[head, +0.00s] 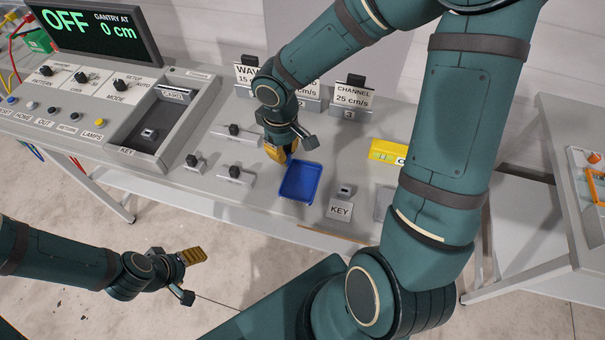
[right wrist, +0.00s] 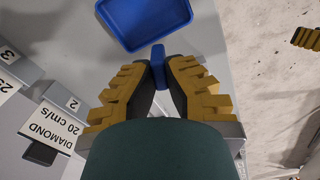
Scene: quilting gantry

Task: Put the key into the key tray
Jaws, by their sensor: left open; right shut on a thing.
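The tray looks empty. My left gripper (head: 190,257) is open and empty, low at the left over the floor, away from the table.
A key switch (head: 345,190) with a KEY label stands right of the tray, another (head: 148,133) on the console. Black-knobbed levers (head: 235,173) stand left of the tray.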

